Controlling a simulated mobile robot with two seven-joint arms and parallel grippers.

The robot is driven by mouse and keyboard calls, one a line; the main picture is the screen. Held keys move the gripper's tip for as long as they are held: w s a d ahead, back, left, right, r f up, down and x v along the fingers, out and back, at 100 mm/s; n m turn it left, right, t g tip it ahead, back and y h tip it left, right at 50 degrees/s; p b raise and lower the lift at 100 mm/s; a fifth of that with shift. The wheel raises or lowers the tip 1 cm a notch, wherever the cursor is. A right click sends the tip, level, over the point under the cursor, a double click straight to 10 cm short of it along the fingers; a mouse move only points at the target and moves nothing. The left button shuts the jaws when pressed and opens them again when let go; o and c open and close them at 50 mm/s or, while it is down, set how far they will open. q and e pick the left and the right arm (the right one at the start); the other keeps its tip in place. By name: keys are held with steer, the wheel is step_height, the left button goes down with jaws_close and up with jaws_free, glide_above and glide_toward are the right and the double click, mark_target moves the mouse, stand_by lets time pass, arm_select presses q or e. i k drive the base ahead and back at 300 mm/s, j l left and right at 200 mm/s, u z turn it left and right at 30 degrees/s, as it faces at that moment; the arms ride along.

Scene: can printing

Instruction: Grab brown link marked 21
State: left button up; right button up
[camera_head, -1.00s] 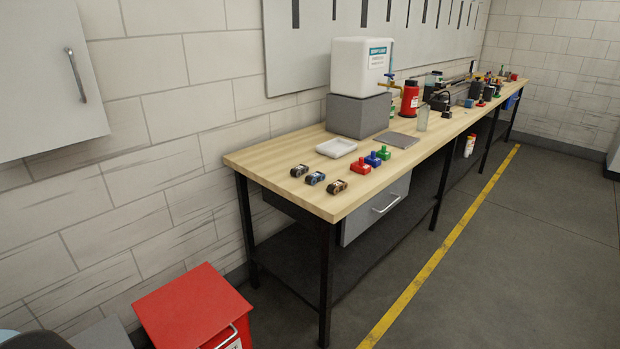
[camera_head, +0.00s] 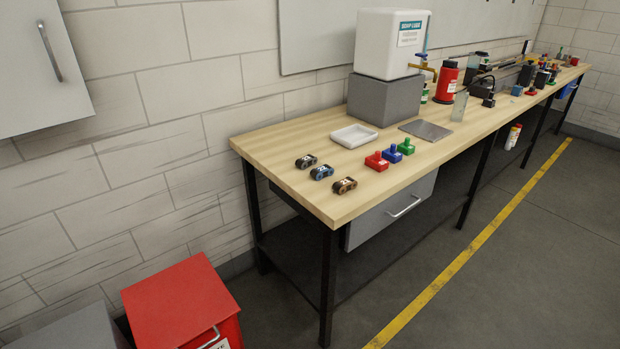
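Three small chain links lie in a diagonal row near the close left end of the wooden workbench (camera_head: 262,146). The nearest link (camera_head: 344,186) looks brown. The middle link (camera_head: 321,172) looks blue. The farthest link (camera_head: 306,161) looks dark grey-brown. Their markings are too small to read, so I cannot tell which is 21. Neither of my grippers is in view.
Red (camera_head: 377,161), blue (camera_head: 391,153) and green (camera_head: 406,146) stamps stand right of the links. A white tray (camera_head: 354,136), a grey plate (camera_head: 425,130) and a white tank (camera_head: 391,43) on a grey block are behind. A red bin (camera_head: 180,300) stands on the floor. Floor right of the bench is clear.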

mark_target(346, 184)
steer(key=i+l+u, duration=0.2)
steer(key=l+u, duration=0.2)
steer(key=i+l+u, duration=0.1)
steer(key=l+u, duration=0.45)
steer(key=l, duration=0.15)
steer(key=i+l+u, duration=0.15)
steer(key=l, duration=0.15)
